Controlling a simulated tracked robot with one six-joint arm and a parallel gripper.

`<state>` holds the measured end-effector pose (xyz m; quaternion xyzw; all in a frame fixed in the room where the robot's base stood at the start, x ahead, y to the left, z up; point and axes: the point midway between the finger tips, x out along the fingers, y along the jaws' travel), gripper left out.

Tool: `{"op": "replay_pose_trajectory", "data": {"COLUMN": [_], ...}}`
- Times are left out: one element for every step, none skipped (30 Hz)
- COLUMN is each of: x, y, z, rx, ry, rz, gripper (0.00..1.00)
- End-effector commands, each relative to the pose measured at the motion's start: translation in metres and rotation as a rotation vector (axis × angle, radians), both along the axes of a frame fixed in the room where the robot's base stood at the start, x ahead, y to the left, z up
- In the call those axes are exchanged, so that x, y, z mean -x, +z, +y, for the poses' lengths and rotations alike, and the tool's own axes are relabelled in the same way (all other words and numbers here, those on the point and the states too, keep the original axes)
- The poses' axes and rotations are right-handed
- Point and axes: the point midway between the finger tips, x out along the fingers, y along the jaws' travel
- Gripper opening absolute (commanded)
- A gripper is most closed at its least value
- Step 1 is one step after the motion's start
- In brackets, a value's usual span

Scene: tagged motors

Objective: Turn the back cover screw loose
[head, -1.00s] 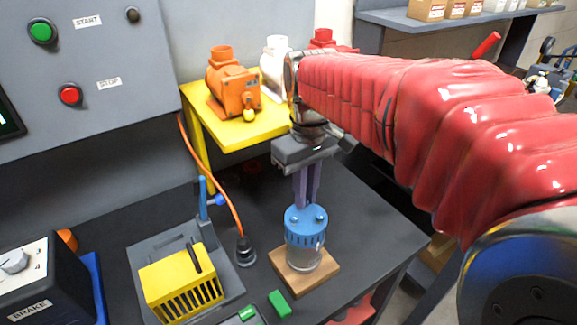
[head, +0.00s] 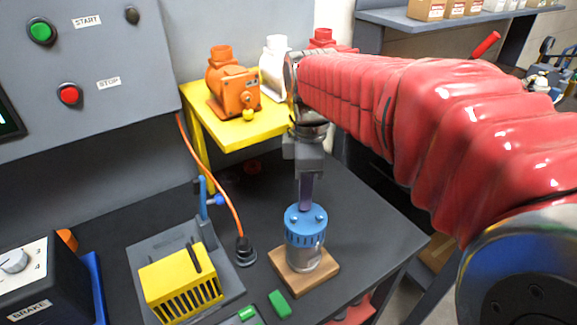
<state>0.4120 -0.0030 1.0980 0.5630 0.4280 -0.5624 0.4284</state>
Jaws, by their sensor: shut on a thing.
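A small motor (head: 304,258) with a grey body stands upright on a wooden block (head: 325,279) on the dark bench. Its blue back cover (head: 304,228) faces up, with screw heads on top at the left and right. My gripper (head: 306,207) points straight down from above, its fingers at the far side of the cover's top. The gripper is seen edge-on, so one finger hides the other. It is shut on a screw of the back cover, but the fingers hide that screw.
A yellow slotted part (head: 182,284) sits in a grey fixture at the left. A green block (head: 279,304) lies in front of the wooden block. A black plug with an orange cable (head: 240,220) stands left of the motor. A yellow stand (head: 230,131) with several motors is behind.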

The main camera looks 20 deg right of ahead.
Motion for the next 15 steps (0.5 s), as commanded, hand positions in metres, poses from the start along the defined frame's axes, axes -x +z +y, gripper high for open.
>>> {"op": "replay_pose_trajectory", "data": {"x": [0.0016, 0.0016, 0.0016, 0.0016, 0.0016, 0.0015, 0.0015, 0.0014, 0.0014, 0.0014, 0.0013, 0.0013, 0.0013, 0.0012, 0.0012], "y": [-0.0031, -0.0031, -0.0031, -0.0031, -0.0031, -0.003, -0.003, -0.0029, -0.0029, -0.0029, -0.0028, -0.0028, -0.0028, -0.0028, -0.0028], "z": [-0.0001, -0.0001, -0.0001, -0.0001, -0.0001, -0.0001, -0.0001, -0.0001, -0.0001, -0.0001, -0.0001, -0.0001, -0.0001, -0.0001, -0.0001], "rx": [0.0, 0.0, 0.0, 0.0, 0.0, 0.0, 0.0, -0.001, -0.001, -0.001, -0.001, -0.001, -0.001, -0.001, -0.001], "ry": [0.042, 0.071, 0.108, 0.137, 0.166, 0.203, 0.232, 0.261, 0.298, 0.325, 0.353, 0.387, 0.413, 0.437, 0.468], "rz": [0.009, 0.009, 0.009, 0.009, 0.009, 0.009, 0.008, 0.008, 0.008, 0.008, 0.008, 0.008, 0.008, 0.008, 0.008], "gripper": [0.0, 0.0, 0.0, 0.0, 0.0, 0.0, 0.0, 0.0, 0.0, 0.0, 0.0, 0.0, 0.0, 0.0, 0.0]}}
